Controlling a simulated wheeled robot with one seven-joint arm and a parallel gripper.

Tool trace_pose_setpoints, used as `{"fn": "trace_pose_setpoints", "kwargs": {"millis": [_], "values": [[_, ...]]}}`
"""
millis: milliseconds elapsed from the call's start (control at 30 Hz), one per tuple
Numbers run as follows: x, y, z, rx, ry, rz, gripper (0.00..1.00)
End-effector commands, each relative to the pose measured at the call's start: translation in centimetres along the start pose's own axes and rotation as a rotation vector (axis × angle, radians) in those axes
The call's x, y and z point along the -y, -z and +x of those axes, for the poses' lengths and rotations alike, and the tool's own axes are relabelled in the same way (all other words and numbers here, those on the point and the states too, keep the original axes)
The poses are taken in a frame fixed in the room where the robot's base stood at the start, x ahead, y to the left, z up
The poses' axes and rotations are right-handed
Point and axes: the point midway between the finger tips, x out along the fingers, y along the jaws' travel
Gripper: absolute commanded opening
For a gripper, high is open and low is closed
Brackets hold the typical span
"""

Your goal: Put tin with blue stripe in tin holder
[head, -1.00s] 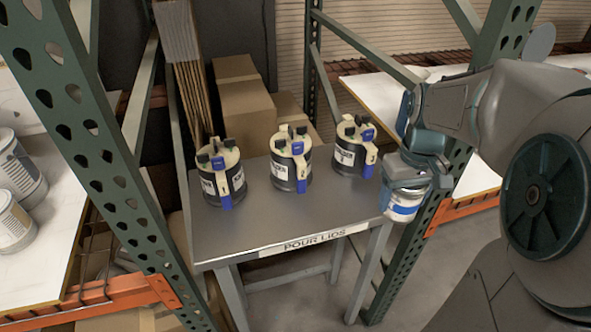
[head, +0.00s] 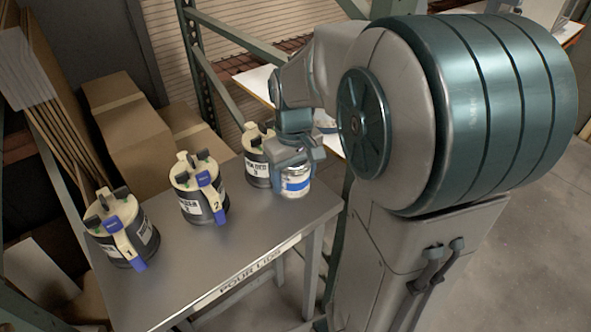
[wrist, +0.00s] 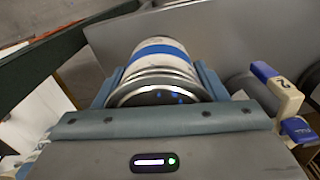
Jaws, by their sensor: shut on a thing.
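The tin with the blue stripe (head: 296,184) is a small silver and white can with a blue band. My gripper (head: 288,160) is shut on it and holds it upright at the right end of the metal table, in front of pour lid 3. In the wrist view the tin (wrist: 165,55) sits between the two fingers (wrist: 160,88), its shiny end rim towards the camera. I cannot tell whether its base touches the table. No tin holder can be made out in these frames.
The grey POUR LIDS table (head: 215,265) bears pour lid 1 (head: 122,228), pour lid 2 (head: 200,190) and pour lid 3 (head: 257,155), partly hidden by my arm. Cardboard boxes (head: 130,130) stand behind. A green rack post (head: 210,75) rises behind the table. The table's front is clear.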

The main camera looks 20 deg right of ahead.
Motion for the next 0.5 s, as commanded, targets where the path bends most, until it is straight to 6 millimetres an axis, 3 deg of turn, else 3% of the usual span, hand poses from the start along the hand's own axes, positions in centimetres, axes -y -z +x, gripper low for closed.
{"fn": "trace_pose_setpoints", "kwargs": {"millis": [300, 500], "values": [[5.1, 3.0, 3.4, 0.003, 0.000, -0.004, 0.31], [7.2, 4.3, 4.9, 0.000, 0.000, -0.001, 0.31]]}}
